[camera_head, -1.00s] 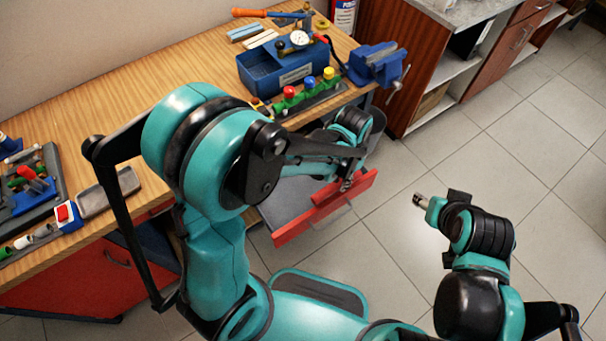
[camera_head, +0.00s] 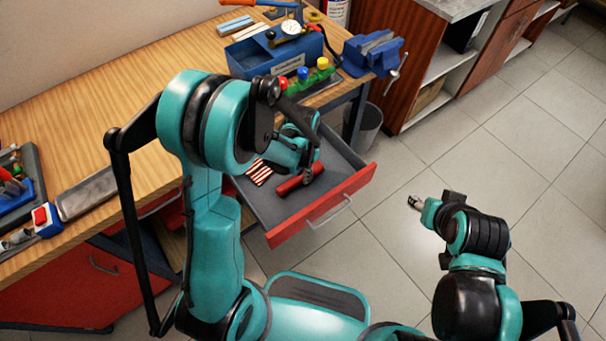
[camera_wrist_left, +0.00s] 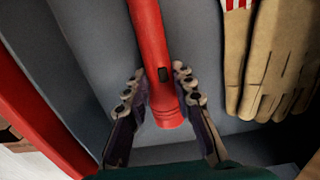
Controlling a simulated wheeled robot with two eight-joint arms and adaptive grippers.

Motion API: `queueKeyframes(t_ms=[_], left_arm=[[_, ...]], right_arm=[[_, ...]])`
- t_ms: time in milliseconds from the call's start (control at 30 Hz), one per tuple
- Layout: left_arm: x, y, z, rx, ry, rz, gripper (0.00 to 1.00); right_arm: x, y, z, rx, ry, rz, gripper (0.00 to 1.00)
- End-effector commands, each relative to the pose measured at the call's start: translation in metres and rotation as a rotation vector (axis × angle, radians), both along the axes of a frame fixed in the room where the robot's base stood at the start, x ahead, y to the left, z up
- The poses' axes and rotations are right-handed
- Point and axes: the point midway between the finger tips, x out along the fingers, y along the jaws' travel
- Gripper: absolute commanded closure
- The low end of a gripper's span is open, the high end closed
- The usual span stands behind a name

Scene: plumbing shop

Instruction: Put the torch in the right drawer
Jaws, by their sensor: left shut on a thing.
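The red torch (camera_head: 296,184) is in the open right drawer (camera_head: 331,211), low over its grey floor; I cannot tell whether it touches. My left gripper (camera_head: 309,176) is shut on it. In the left wrist view the torch (camera_wrist_left: 150,40) runs between the two fingers of the left gripper (camera_wrist_left: 159,88), with a dark button facing up. The drawer's grey floor (camera_wrist_left: 87,35) and red front (camera_wrist_left: 35,90) show there too. My right gripper (camera_head: 416,203) is empty over the floor tiles, too small to tell whether open.
A tan glove with a red-striped cuff (camera_wrist_left: 280,60) lies in the drawer beside the torch. On the bench stand a blue toolbox (camera_head: 270,55), a blue vise (camera_head: 373,52) and colour-capped valves (camera_head: 303,74). A grey bin (camera_head: 369,123) stands behind the drawer.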

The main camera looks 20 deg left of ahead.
Motion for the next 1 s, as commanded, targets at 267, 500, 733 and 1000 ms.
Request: queueKeyframes(t_ms=[267,500,733,1000], left_arm=[[0.000,0.000,-0.001,0.000,0.000,0.000,1.00],[0.000,0.000,-0.002,0.000,0.000,0.000,0.55],[0.000,0.000,-0.001,0.000,0.000,0.000,0.55],[-0.001,0.000,0.037,0.000,0.000,0.000,0.55]], right_arm=[[0.000,0.000,-0.001,0.000,0.000,0.000,0.52],[0.000,0.000,-0.002,0.000,0.000,0.000,0.52],[0.000,0.000,-0.001,0.000,0.000,0.000,0.52],[0.000,0.000,0.018,0.000,0.000,0.000,0.52]])
